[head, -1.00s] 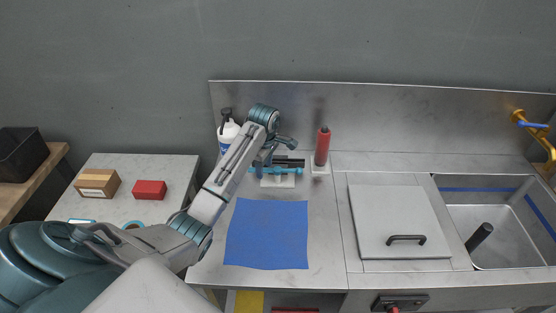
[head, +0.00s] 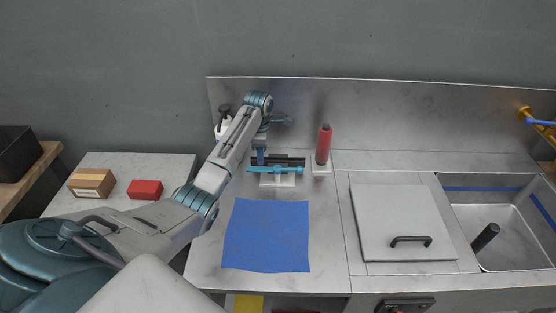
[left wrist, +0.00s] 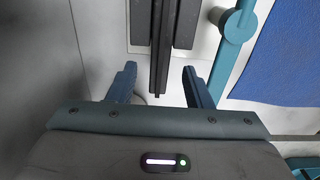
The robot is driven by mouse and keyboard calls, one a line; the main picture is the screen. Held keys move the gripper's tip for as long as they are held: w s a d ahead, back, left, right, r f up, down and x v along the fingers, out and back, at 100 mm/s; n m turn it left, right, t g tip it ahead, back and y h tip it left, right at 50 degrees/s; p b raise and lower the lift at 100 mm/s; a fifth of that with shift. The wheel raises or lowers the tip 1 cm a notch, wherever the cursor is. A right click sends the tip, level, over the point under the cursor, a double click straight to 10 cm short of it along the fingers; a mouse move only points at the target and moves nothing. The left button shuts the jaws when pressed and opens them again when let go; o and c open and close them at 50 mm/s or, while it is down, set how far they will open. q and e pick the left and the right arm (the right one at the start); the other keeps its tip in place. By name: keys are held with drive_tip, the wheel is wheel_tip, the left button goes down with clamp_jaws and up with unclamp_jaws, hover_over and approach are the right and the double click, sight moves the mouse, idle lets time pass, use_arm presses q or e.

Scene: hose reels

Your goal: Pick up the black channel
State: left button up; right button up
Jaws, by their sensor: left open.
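The black channel (head: 288,160) lies at the back of the counter, behind a teal bar (head: 275,170) on a white block (head: 278,181). In the left wrist view the channel (left wrist: 159,45) is long and dark, with its near end reaching between my fingers. My left gripper (left wrist: 159,76) is open, one blue finger on each side of that end, with gaps on both sides. In the head view my left gripper (head: 260,158) is at the channel's left end, partly hidden by my arm. My right gripper is not in view.
A red cylinder (head: 323,145) stands right of the channel, and a white bottle (head: 222,130) stands behind my left arm. A blue mat (head: 266,236) lies in front. A lidded panel (head: 400,222) and a sink (head: 500,240) are to the right.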

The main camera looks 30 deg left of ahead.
use_arm(q)
drive_tip(key=shift+f, duration=1.45)
clamp_jaws()
